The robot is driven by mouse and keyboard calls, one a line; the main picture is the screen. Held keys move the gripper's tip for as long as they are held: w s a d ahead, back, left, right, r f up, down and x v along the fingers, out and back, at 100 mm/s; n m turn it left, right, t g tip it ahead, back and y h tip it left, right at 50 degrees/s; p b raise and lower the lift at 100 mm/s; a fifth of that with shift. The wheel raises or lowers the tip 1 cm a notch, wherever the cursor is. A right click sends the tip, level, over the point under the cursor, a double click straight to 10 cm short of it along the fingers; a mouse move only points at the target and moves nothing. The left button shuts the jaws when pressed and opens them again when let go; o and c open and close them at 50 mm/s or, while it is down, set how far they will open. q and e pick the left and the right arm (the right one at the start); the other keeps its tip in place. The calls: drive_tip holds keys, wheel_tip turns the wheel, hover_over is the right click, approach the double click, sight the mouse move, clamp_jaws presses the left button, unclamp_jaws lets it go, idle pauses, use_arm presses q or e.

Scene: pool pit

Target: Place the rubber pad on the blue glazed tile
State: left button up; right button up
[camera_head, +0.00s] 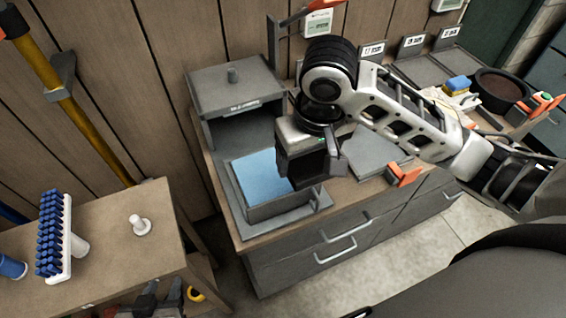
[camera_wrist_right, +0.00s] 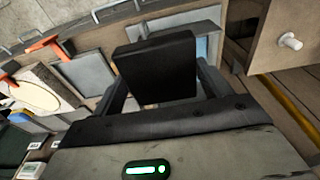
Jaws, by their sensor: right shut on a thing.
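The blue glazed tile (camera_head: 258,176) lies in a grey open tray (camera_head: 282,206) on the cabinet top. My right gripper (camera_head: 314,165) is shut on the black rubber pad (camera_head: 300,168), just right of the tile and above the tray. In the right wrist view the pad (camera_wrist_right: 157,68) sits between the two fingers and hides part of the tile (camera_wrist_right: 203,46) behind it. I cannot tell the exact height of the pad over the tray.
A blue-bristled brush (camera_head: 52,235) and white knob (camera_head: 140,225) are on the left bench.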

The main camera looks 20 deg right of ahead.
sight(307, 170)
drive_tip(key=shift+s+a+f, duration=0.25)
drive_tip(key=shift+s+f, duration=0.15)
drive_tip(key=shift+f, duration=0.2)
drive_tip(key=shift+s+a+f, duration=0.25)
drive_tip(key=shift+s+f, duration=0.15)
drive_tip(key=shift+f, duration=0.2)
drive_tip(key=w+a+f, duration=0.1)
drive_tip(key=w+f, duration=0.2)
drive_tip(key=w, duration=0.1)
drive_tip(key=w+a+f, duration=0.1)
drive_tip(key=w+f, duration=0.2)
drive_tip(key=w, duration=0.1)
drive_tip(key=w+a+f, duration=0.1)
drive_tip(key=w+f, duration=0.2)
drive_tip(key=w, duration=0.1)
drive_tip(key=shift+w+f, duration=0.15)
drive_tip(key=shift+w, duration=0.1)
wheel_tip(307, 170, down, 3)
use_arm(q)
drive_tip(key=shift+s+a, duration=0.15)
drive_tip(key=shift+s, duration=0.05)
use_arm(e)
drive_tip(key=shift+f, duration=0.1)
drive_tip(key=shift+f, duration=0.2)
drive_tip(key=o, duration=1.1)
